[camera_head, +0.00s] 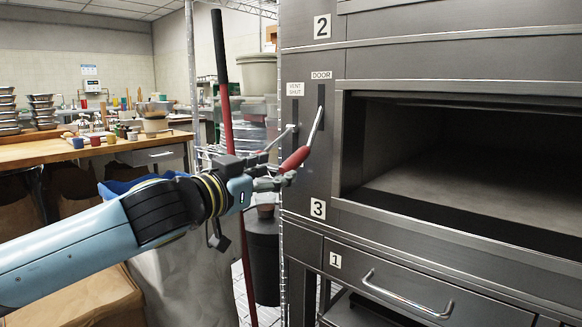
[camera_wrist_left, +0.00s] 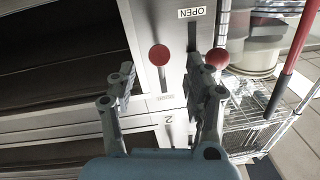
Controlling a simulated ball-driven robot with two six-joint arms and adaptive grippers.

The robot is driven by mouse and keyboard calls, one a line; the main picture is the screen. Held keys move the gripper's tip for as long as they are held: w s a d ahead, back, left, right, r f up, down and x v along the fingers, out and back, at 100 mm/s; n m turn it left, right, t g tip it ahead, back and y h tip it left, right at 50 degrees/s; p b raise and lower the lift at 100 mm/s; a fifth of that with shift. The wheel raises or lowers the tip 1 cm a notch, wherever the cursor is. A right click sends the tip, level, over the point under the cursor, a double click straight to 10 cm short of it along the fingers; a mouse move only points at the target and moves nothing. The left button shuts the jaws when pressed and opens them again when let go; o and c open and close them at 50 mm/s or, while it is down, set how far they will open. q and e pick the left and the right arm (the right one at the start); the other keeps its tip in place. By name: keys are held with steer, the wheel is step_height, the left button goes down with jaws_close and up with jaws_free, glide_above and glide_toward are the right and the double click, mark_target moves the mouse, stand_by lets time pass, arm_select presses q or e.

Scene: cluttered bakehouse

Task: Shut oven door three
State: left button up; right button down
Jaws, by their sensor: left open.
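Oven chamber three stands open at the right of the head view, its dark interior (camera_head: 470,165) showing and no door panel across it. Beside the opening, below the DOOR label (camera_head: 322,75), a metal lever with a red grip (camera_head: 296,158) slants down and out from its slot. My left gripper (camera_head: 273,174) is open at that grip. In the left wrist view the red end of the door lever (camera_wrist_left: 159,55) shows between the spread fingers (camera_wrist_left: 163,85), apart from both. The vent lever's red end (camera_wrist_left: 217,57) is by the right finger. My right gripper is out of view.
The vent lever (camera_head: 283,137) stands close left of the door lever, partly behind my gripper. A drawer handle (camera_head: 405,295) sticks out below. A tall red and black pole (camera_head: 223,90) and a wire rack stand left of the oven, near my left arm.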

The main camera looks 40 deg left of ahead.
mark_target(284, 168)
arm_select(q)
steer(key=w, duration=0.6)
steer(key=shift+w+b, duration=0.1)
steer(key=shift+b, duration=0.25)
steer(key=shift+c, duration=0.2)
jaws_close()
